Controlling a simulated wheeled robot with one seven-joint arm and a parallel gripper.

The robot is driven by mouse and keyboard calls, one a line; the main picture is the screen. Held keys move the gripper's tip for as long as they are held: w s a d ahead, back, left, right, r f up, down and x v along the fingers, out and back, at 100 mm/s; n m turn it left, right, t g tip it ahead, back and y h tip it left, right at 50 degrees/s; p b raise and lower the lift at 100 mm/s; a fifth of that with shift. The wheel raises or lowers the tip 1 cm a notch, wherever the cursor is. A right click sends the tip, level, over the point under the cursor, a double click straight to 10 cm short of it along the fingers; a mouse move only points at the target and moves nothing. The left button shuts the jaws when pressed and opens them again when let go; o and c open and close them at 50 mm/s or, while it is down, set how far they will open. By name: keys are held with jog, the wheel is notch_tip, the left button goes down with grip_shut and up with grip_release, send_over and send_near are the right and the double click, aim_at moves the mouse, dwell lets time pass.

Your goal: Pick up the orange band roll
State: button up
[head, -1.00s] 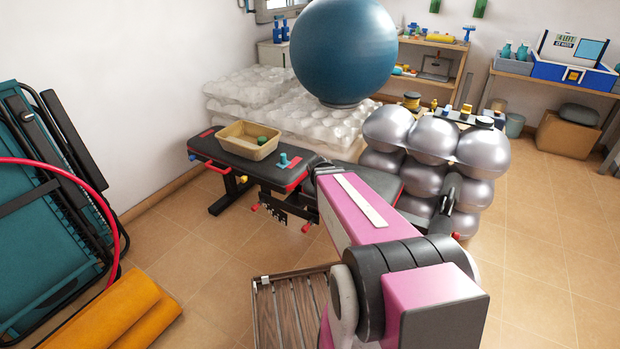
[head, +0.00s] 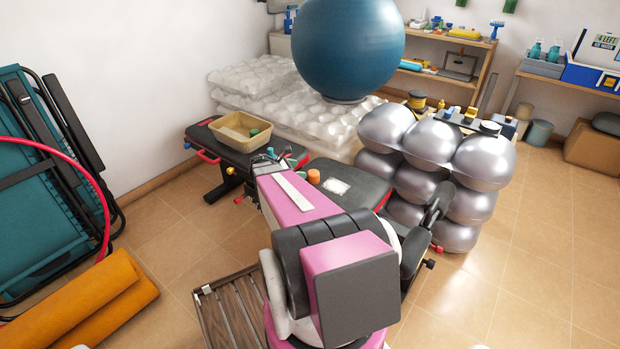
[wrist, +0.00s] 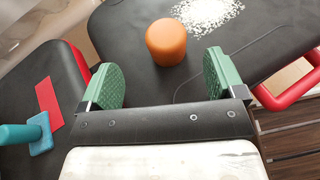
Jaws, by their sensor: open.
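The orange band roll (wrist: 166,42) stands upright on the black bench pad in the wrist view. It also shows in the head view (head: 313,177) on the bench, just past the end of my arm. My gripper (wrist: 158,78) is open, with its two green-padded fingers spread apart. The roll lies ahead of the fingertips, roughly between their lines and closer to the middle. Nothing is between the fingers. In the head view my arm hides most of the gripper.
A white grainy patch (wrist: 207,12) lies on the pad beyond the roll. A teal handled tool (wrist: 30,133) and a red patch (wrist: 49,102) are at the left. A tan bin (head: 240,143) stands on the bench. Silver balls (head: 432,145) stack at the right.

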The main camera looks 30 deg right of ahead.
aim_at(312, 172)
jog(key=x, duration=0.3)
jog(key=shift+s+f+x, duration=0.1)
jog(key=shift+s+x, duration=0.05)
jog(key=shift+x, duration=1.15)
jog(key=shift+s+f+x, duration=0.1)
jog(key=shift+f+x, duration=0.05)
jog(key=shift+x, duration=1.2)
jog(key=shift+a, duration=0.15)
jog(key=c, duration=1)
